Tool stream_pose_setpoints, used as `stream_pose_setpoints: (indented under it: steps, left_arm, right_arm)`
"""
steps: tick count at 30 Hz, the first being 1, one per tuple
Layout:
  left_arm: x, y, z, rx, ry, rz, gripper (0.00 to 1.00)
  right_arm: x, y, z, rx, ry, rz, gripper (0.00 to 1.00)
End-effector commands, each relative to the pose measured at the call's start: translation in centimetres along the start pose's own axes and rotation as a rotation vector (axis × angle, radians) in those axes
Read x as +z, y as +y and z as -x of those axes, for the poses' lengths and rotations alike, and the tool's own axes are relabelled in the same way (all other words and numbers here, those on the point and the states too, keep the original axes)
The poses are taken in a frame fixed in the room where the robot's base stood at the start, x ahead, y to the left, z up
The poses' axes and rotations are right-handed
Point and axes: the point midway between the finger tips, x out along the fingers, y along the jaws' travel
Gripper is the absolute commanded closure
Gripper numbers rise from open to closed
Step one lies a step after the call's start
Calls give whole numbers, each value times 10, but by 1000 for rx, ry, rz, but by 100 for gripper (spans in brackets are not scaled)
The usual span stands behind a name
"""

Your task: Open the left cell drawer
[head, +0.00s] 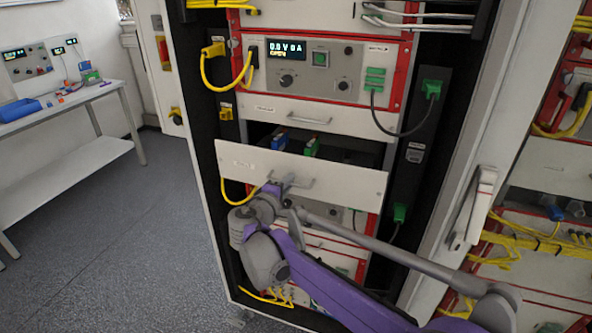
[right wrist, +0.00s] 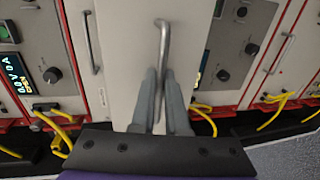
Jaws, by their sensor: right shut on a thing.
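A light-grey cell drawer (head: 345,183) stands pulled out of the left rack. Behind its front show a blue cell (head: 280,140) and a green cell (head: 311,145), with a dark space around them. My right gripper (head: 276,184) is at the metal handle (head: 300,184) on the drawer front. In the right wrist view the two fingers (right wrist: 161,73) are shut on the upright-looking bar handle (right wrist: 161,35) of the pale drawer front (right wrist: 125,50). My left gripper is not in view.
Above the drawer is a closed drawer panel (head: 275,112) and a cycler unit (head: 325,65) with a lit display. Yellow cables (head: 228,85) hang at the rack's left side. The open cabinet door edge (head: 480,205) stands at right. Floor (head: 110,225) at left is clear.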

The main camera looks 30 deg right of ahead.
Motion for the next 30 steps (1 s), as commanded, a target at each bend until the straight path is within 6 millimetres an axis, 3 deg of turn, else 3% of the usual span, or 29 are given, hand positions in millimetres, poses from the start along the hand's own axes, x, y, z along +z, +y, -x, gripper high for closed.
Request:
stream_pose_setpoints:
  steps: [6,15,21,30]
  left_arm:
    - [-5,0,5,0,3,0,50]
    - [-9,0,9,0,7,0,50]
    - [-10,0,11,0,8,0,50]
    - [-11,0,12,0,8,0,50]
  right_arm:
    - [-2,-10,62,1,7,1,100]
    - [-2,-25,131,1,6,1,100]
    - [-1,-31,160,2,4,2,100]
    - [-1,-34,177,2,1,1,100]
